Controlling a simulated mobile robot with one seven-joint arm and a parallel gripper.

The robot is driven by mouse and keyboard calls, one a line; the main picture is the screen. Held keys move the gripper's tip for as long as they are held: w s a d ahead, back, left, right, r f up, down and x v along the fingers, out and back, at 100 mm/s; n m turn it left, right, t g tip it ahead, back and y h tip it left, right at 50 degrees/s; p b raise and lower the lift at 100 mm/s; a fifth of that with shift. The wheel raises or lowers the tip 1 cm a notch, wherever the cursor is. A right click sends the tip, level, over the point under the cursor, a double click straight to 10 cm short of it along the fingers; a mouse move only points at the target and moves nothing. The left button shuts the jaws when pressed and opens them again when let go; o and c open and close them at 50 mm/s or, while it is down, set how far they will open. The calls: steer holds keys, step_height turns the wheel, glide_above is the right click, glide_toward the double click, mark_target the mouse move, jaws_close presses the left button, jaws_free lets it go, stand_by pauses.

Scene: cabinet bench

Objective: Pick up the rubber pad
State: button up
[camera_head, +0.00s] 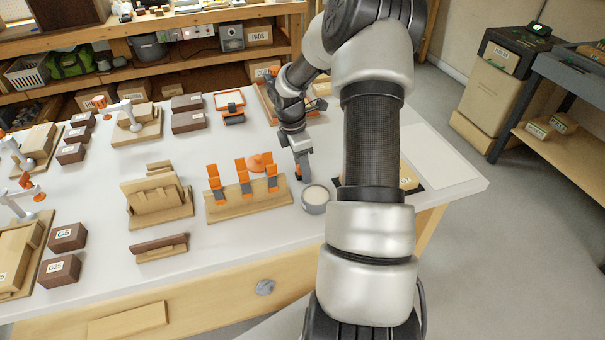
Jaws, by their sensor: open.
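My gripper (301,177) points down over the white bench (235,249), just right of a wooden holder (222,210) with orange clips and left above a round grey tin (316,201) with a pale top. Its jaws are open, and I see nothing held between them. I cannot tell for sure which thing is the rubber pad. It may be small or hidden behind my gripper or arm. A dark flat edge (419,186) shows beside my forearm, mostly covered by it.
Wooden stands (158,199) and dark blocks (67,236) fill the left of the bench. An orange-framed tray (230,105) lies farther back. A box marked PADS (259,36) is on the back shelf. The bench's right end (445,160) holds a pale flat sheet and is otherwise fairly clear.

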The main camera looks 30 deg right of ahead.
steer(key=c, duration=1.1)
step_height(320, 180, up, 10)
steer(key=shift+f+p, duration=0.1)
steer(key=shift+p, duration=0.95)
steer(key=shift+c, duration=0.2)
